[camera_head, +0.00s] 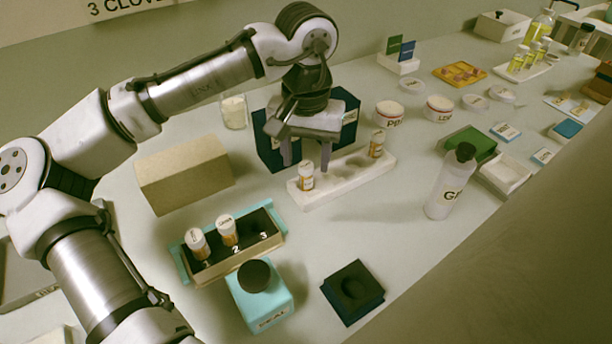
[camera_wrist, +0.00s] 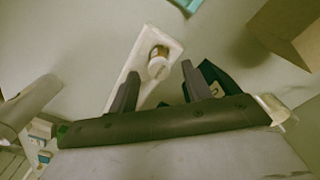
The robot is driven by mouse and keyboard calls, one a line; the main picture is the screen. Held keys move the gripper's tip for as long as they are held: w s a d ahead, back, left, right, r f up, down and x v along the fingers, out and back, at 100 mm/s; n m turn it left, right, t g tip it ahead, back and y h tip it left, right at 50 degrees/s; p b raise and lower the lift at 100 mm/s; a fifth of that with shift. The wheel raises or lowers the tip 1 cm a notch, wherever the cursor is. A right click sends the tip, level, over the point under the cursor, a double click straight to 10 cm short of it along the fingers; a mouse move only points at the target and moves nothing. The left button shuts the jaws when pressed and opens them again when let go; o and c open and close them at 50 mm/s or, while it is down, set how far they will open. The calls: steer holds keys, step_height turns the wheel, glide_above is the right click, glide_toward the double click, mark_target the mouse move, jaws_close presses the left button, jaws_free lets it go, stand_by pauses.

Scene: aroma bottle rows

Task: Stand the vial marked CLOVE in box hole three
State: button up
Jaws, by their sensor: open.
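My gripper (camera_head: 306,163) is open and empty, pointing down over the white rack (camera_head: 345,183) close to its left vial (camera_head: 306,181). In the wrist view this white-capped vial (camera_wrist: 158,65) shows beyond and between my fingertips (camera_wrist: 160,78). A second orange vial (camera_head: 377,144) stands at the rack's right end. The labels are too small to read, so I cannot tell which vial is CLOVE. The teal-trimmed box (camera_head: 240,255) holds two upright vials, a left one (camera_head: 198,244) and one by it (camera_head: 227,231). The place marked 3 on its right is empty.
A tan block (camera_head: 185,172) stands left of the rack, and a dark blue box (camera_head: 270,150) behind it. A teal bottle (camera_head: 262,305) stands in front of the teal-trimmed box. A clear bottle (camera_head: 450,185) stands to the right. The table between rack and box is clear.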

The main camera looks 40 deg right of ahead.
mark_target(306, 164)
step_height(306, 164, down, 4)
steer(key=shift+s+r, duration=0.1)
steer(key=shift+r, duration=0.15)
steer(key=c, duration=1.1)
steer(key=shift+o, duration=0.2)
steer(key=shift+r, duration=0.15)
